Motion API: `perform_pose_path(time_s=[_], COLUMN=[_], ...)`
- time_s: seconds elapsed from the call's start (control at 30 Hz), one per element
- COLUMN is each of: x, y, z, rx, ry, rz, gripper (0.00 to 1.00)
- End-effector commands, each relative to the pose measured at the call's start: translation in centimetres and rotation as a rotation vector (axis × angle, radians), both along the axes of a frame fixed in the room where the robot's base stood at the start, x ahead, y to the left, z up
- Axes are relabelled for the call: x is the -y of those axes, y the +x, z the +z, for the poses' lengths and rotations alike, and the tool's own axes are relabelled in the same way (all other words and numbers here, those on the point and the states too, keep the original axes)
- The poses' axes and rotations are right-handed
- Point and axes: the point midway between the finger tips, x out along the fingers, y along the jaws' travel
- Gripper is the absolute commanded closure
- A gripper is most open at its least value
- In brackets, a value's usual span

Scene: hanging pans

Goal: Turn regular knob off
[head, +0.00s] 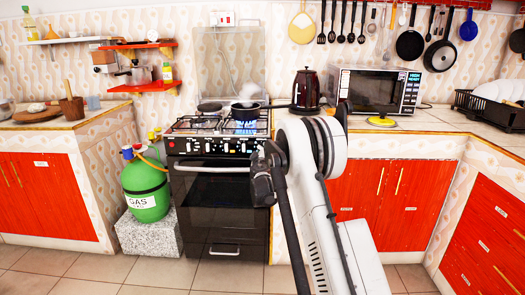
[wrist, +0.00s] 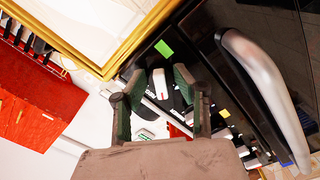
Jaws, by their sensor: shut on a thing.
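The black stove (head: 222,190) has a front panel with a row of knobs (head: 208,147). Blue flame (head: 247,126) burns at the right front burner. My gripper (head: 262,160) is at the right end of this panel, and my arm hides part of that end. In the wrist view, my gripper's two dark green fingers (wrist: 158,76) are on either side of a dark knob (wrist: 159,88) with a white and red mark, and are shut on it. The knob's exact turn angle is hard to tell.
The silver oven handle (wrist: 262,85) runs close to my gripper in the wrist view. A steaming pan (head: 246,105) sits on the stove. A green gas cylinder (head: 146,188) stands to the left, and a dark kettle (head: 306,90) on the counter to the right.

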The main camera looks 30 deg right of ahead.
Motion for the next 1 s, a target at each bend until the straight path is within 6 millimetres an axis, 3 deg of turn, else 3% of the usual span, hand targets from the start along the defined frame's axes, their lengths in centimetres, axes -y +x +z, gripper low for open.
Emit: perform_pose_path(time_s=[1.0], x=[-0.43], y=[0.21], z=[-0.28], rx=[0.409], ry=[0.768], rz=[0.000], gripper=[0.98])
